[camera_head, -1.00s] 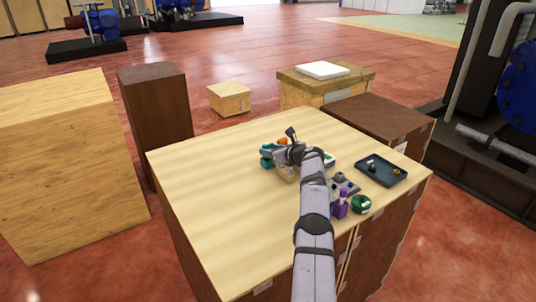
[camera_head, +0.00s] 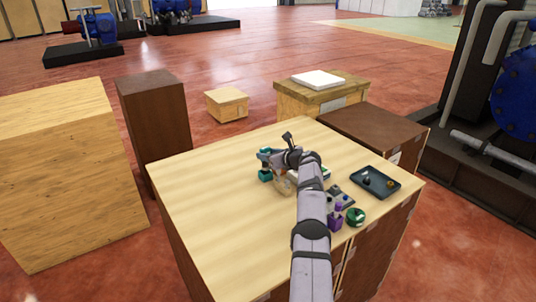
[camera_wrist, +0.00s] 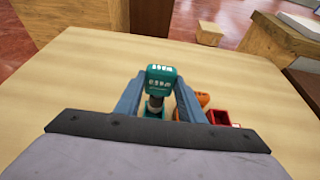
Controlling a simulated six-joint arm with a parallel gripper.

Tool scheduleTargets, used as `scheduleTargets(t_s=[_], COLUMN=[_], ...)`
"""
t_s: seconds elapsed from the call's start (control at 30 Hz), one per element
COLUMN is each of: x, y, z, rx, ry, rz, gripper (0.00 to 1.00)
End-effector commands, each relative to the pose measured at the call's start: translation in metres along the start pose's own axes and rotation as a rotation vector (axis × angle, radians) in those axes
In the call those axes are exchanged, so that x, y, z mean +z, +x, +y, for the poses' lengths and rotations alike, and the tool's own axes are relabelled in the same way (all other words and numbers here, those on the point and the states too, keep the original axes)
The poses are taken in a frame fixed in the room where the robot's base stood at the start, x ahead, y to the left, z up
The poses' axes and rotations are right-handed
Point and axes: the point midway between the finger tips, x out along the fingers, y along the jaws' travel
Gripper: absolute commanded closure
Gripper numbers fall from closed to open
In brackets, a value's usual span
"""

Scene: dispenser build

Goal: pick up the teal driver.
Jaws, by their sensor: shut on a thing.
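The teal driver (camera_wrist: 162,78) sits between the two fingers of my gripper (camera_wrist: 158,98) in the wrist view, its teal body with white lettering towards the far side and a dark and silver part nearer me. In the head view the driver (camera_head: 265,175) shows as a teal base just left of my gripper (camera_head: 275,160), over the left-middle of the wooden table. My gripper is shut on the driver. My own wrist hides part of it, and I cannot tell whether it touches the tabletop.
An orange thing (camera_wrist: 203,98) and a red open box (camera_wrist: 218,117) stand close to the right finger. A dark tray (camera_head: 375,182) with small items, a green round thing (camera_head: 355,216) and a purple container (camera_head: 334,221) are on the table's right side. The table's left part (camera_head: 210,205) is clear.

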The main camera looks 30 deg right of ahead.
Motion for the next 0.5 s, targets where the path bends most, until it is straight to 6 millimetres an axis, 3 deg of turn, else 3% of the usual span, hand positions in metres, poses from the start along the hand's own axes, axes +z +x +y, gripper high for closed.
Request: scheduleTargets(t_s=[0.03,0.5], x=[0.014,0.049], y=[-0.006,-0.02], z=[0.0,0.0], rx=[0.0,0.0], ry=[0.0,-0.001], rz=[-0.001,-0.001], gripper=[0.9,0.9])
